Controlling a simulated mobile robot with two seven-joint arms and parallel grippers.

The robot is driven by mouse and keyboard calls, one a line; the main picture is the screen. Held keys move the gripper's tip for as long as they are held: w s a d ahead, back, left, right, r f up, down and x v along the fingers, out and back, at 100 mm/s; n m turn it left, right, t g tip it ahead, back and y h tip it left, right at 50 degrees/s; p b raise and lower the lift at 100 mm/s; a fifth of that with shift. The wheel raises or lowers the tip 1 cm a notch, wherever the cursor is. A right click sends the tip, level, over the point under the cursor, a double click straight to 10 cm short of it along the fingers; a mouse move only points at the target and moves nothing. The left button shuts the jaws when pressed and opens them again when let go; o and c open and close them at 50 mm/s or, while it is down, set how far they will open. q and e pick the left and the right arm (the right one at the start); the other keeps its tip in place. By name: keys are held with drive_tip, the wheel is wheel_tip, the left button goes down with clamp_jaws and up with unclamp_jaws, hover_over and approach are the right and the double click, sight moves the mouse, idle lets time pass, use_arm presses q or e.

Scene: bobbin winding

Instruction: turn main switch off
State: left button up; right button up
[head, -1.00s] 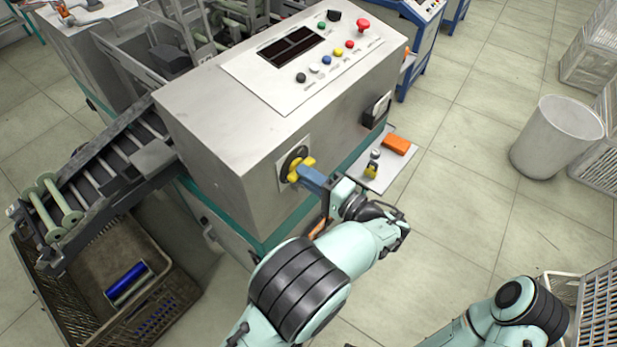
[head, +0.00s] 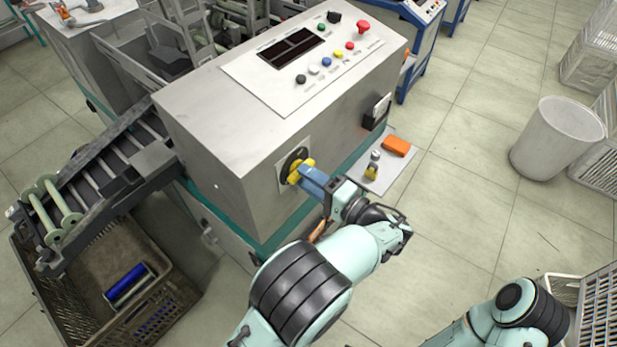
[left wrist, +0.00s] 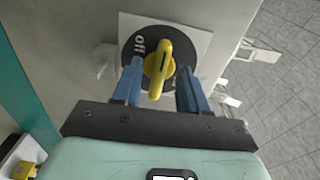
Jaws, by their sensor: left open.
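The main switch is a yellow knob (head: 295,172) on a round black dial, set in a pale plate on the front of the grey machine cabinet (head: 215,150). In the left wrist view the knob (left wrist: 164,58) stands nearly upright, leaning slightly right at its top. The word "off" shows on the dial at its upper left; another label at lower right is mostly hidden. My left gripper (head: 306,178) is at the switch. Its blue fingers (left wrist: 159,68) are open, one on each side of the knob, with gaps visible. My right gripper is out of view.
A small shelf (head: 400,165) with an orange block (head: 397,146) juts from the cabinet, right of my left wrist. Buttons and a red emergency stop (head: 363,26) are on top. A crate (head: 180,290) stands at lower left. The floor right is open up to a bin (head: 556,138).

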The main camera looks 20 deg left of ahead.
use_arm(q)
drive_tip(key=v, duration=1.3)
drive_tip(key=shift+p, duration=0.3)
drive_tip(key=s+a+f+m+g+h+p, duration=0.1)
drive_tip(key=s+a+f+g+h, duration=0.2)
drive_tip(key=f, duration=0.5)
drive_tip(key=s+a+f+m+g+h+p, duration=0.1)
drive_tip(key=a+f+g+p, duration=0.1)
drive_tip(key=a+f, duration=0.4)
drive_tip(key=s+a+f+m+g+h+p, duration=0.1)
drive_tip(key=s+a+f+g+h, duration=0.2)
drive_tip(key=f, duration=0.6)
drive_tip(key=s+f+n+h+p, duration=0.3)
drive_tip(key=s+n+h, duration=0.3)
drive_tip(key=s, duration=0.2)
drive_tip(key=s+a+f+n+h+p, duration=0.1)
drive_tip(key=s+f+n+h+p, duration=0.2)
drive_tip(key=s+n+h+p, duration=0.2)
drive_tip(key=s+h, duration=0.2)
drive_tip(key=s, duration=0.1)
drive_tip(key=shift+s+f+n+g, duration=0.3)
drive_tip(key=shift+n, duration=0.1)
